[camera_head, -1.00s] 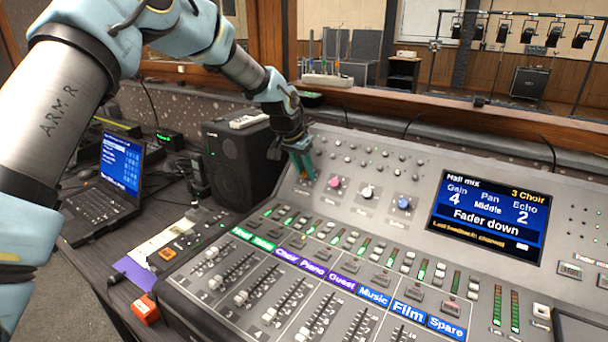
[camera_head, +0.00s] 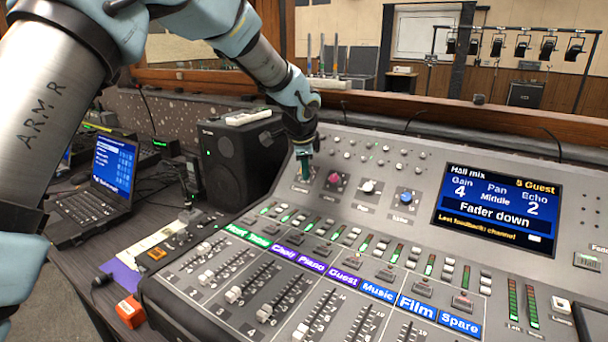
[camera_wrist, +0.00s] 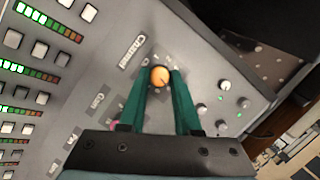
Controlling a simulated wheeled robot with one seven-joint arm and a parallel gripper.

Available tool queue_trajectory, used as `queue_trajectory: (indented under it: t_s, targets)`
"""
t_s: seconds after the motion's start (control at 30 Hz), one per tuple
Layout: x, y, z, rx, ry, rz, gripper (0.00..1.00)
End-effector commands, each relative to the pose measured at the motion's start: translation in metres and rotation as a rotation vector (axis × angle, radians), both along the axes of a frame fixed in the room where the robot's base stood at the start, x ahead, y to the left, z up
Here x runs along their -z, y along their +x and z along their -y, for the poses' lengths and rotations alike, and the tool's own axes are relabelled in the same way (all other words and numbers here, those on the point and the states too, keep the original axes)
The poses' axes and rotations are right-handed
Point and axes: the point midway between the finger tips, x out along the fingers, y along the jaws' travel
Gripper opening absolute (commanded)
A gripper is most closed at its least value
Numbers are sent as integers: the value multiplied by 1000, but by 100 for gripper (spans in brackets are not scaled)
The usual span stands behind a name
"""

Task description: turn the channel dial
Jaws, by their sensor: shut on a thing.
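The channel dial (camera_wrist: 159,76) is a round orange knob beside the "Channel" label in the wrist view. My gripper (camera_wrist: 160,82) has its two green fingers shut on it, one on each side. In the head view my gripper (camera_head: 304,172) comes down on the upper left of the mixing desk (camera_head: 270,205), left of a pink knob (camera_head: 334,178), and it hides the dial there. The desk screen (camera_head: 497,208) reads "Hall mix", "5 Guest", Gain 4, Pan Middle, Echo 2 and "Fader down".
A white knob (camera_head: 368,187) and a blue knob (camera_head: 406,197) stand right of the pink one. A black speaker (camera_head: 241,155) is close to my arm on the left. A laptop (camera_head: 105,195) is further left. Faders fill the desk's front.

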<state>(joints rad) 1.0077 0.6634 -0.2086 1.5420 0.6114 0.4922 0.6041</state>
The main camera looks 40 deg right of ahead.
Motion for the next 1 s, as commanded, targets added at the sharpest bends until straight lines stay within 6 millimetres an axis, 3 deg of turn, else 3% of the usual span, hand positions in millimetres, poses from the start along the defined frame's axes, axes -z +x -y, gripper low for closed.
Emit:
queue_trajectory:
  t_s: [0.6, 1.0]
  targets:
    - [7, -4, -2, 427, 95, 363, 0]
    - [6, -5, -3, 600, 134, 508, 0]
